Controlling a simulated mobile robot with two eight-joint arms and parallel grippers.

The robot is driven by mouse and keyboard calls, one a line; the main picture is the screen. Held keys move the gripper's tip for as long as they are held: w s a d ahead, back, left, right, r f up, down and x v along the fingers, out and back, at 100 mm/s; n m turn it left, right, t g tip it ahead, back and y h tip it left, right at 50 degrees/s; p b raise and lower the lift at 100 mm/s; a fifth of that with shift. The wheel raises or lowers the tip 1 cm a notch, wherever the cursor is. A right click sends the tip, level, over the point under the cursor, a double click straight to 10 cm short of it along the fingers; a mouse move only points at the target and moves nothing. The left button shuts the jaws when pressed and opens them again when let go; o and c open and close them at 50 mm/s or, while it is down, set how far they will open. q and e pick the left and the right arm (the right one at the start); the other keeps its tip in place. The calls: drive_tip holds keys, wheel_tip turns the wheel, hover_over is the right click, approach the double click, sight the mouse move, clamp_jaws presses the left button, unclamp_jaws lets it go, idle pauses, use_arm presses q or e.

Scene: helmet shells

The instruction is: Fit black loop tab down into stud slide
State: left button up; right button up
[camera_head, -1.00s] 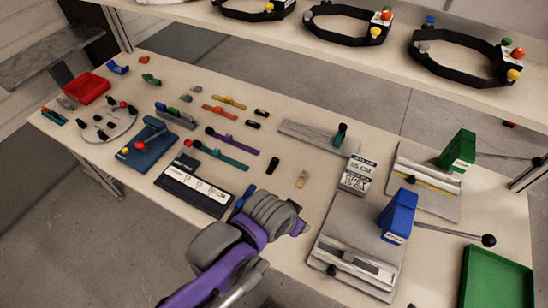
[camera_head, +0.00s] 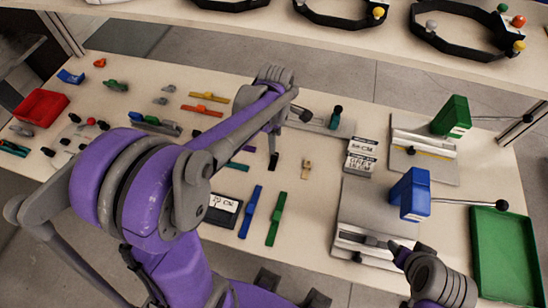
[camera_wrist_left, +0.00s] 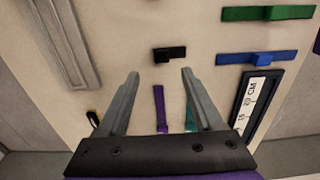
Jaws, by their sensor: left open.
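A small black tab (camera_head: 273,161) lies on the table in the head view. In the left wrist view the black tab (camera_wrist_left: 169,54) lies just beyond the fingertips, near the middle of the gap. My left gripper (camera_wrist_left: 160,72) is open and empty above the table; in the head view it is largely hidden by its arm. I cannot tell for sure which piece is the stud slide; a long grey plate (camera_head: 318,124) with a teal, black-topped knob (camera_head: 336,117) stands behind the tab. My right gripper (camera_head: 398,250) is at the lower right, its opening unclear.
A small tan piece (camera_head: 305,168) lies right of the tab. Blue (camera_head: 250,211) and green (camera_head: 276,217) strips lie in front. Presses with a blue block (camera_head: 411,195) and a green block (camera_head: 452,117) stand right. A green tray (camera_head: 506,250) is at far right.

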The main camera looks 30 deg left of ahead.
sight(275, 155)
use_arm(q)
wheel_tip(275, 155, down, 3)
drive_tip(key=shift+d+f, duration=0.1)
drive_tip(key=shift+d, duration=0.05)
wheel_tip(275, 155, down, 5)
drive_tip(key=shift+s+f, duration=0.1)
drive_tip(key=shift+s, duration=0.05)
clamp_jaws()
idle(0.4)
